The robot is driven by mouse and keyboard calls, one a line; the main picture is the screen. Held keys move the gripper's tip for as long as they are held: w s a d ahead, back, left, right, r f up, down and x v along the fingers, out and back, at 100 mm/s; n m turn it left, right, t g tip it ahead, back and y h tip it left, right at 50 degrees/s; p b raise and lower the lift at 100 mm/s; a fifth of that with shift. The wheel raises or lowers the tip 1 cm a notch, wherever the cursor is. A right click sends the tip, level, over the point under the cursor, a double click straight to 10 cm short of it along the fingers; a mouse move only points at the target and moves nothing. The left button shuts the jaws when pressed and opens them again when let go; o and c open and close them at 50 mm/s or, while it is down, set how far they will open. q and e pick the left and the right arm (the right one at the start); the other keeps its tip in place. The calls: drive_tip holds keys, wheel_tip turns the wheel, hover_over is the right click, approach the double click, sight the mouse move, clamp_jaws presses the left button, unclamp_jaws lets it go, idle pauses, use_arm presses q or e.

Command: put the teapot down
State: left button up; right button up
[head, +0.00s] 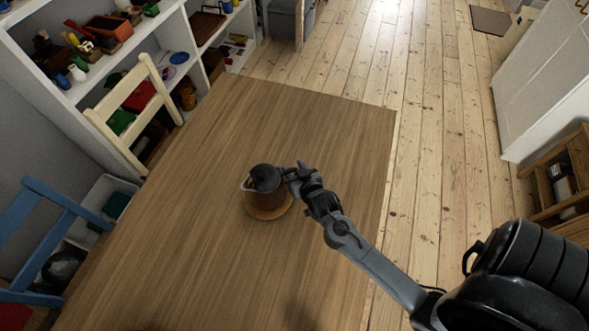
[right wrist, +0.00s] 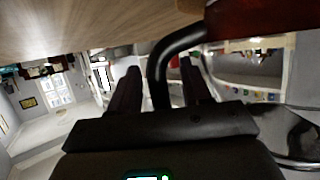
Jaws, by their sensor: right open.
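The teapot (head: 262,197), brown with a black lid and a pale spout, stands upright on a round wooden coaster (head: 270,214) on the table. My right gripper (head: 289,173) is at its right side, by the handle. In the right wrist view the black curved handle (right wrist: 160,66) passes between the two fingers of the right gripper (right wrist: 159,70), which stand apart with gaps beside it. Part of the teapot's red-brown body shows at the top right of that view. My left gripper is not in view.
The wooden table (head: 200,220) is otherwise bare around the teapot. A cream chair (head: 133,103) and a blue chair (head: 50,225) stand along its left side. White shelves (head: 90,60) with toys are beyond them. Open floorboards lie to the right.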

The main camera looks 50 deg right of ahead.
drive_tip(key=s+a+r+n+g+y+p, duration=0.1)
drive_tip(key=s+a+r+n+g+y, duration=0.1)
drive_tip(key=s+a, duration=0.5)
drive_tip(key=s+a+r+n+g+y+p, duration=0.1)
drive_tip(key=s+a+r+n+g+y, duration=0.2)
drive_tip(key=s+a+g, duration=0.4)
drive_tip(key=s+r+n, duration=0.1)
drive_tip(key=s, duration=0.6)
drive_tip(key=shift+r, duration=0.15)
drive_tip(key=shift+r, duration=0.1)
